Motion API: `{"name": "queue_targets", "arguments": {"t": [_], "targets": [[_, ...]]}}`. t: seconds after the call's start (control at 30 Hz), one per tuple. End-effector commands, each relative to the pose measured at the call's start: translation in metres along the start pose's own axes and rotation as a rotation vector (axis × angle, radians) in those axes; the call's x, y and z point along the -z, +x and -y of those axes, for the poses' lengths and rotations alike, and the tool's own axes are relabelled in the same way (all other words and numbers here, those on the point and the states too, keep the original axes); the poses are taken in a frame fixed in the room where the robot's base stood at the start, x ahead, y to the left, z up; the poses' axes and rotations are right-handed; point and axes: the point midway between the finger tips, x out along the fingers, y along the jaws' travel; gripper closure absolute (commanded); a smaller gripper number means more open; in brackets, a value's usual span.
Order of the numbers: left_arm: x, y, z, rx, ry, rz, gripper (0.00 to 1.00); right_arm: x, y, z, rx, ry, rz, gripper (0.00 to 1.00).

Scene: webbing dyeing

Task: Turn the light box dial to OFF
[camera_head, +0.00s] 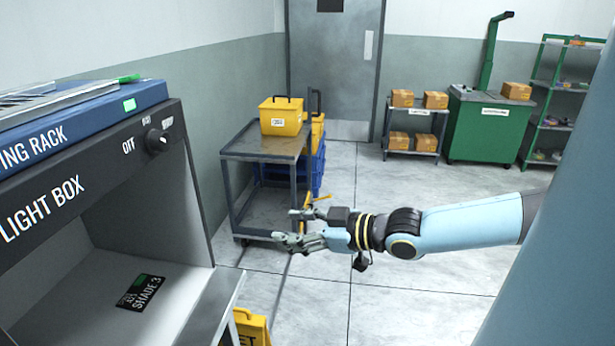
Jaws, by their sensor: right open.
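The light box (50,232) stands at the left, a dark-fronted cabinet with an open grey inside. Its black dial (157,140) is on the upper right of the front panel, between a clear OFF label on its left and smaller labels above and to the right. I cannot tell which label the dial points at. My right gripper (284,228) comes in from the right and points left. Its fingers are apart and empty. It is to the right of and lower than the dial, clear of the light box. My left gripper is out of view.
A black card marked SHADE 3 (140,292) lies inside the light box. A blue rack (60,145) sits on top of it. A grey cart (262,150) with a yellow bin (281,116) stands behind my gripper. A yellow sign (251,328) is at the bottom. Open floor lies to the right.

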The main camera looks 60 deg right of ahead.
Motion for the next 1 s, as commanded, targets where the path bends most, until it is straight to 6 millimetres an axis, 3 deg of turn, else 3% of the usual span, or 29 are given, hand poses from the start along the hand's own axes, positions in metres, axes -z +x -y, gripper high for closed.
{"name": "queue_targets", "arguments": {"t": [0.13, 0.4, 1.0], "targets": [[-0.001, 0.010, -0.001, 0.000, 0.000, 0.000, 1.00, -0.034, 0.001, -0.001, -0.024, 0.004, 0.050, 0.47], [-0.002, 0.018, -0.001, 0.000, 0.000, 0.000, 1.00, -0.068, 0.001, -0.002, -0.048, 0.007, 0.105, 0.47], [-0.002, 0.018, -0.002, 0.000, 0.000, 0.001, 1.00, -0.073, 0.000, -0.002, -0.052, 0.007, 0.115, 0.47]]}}
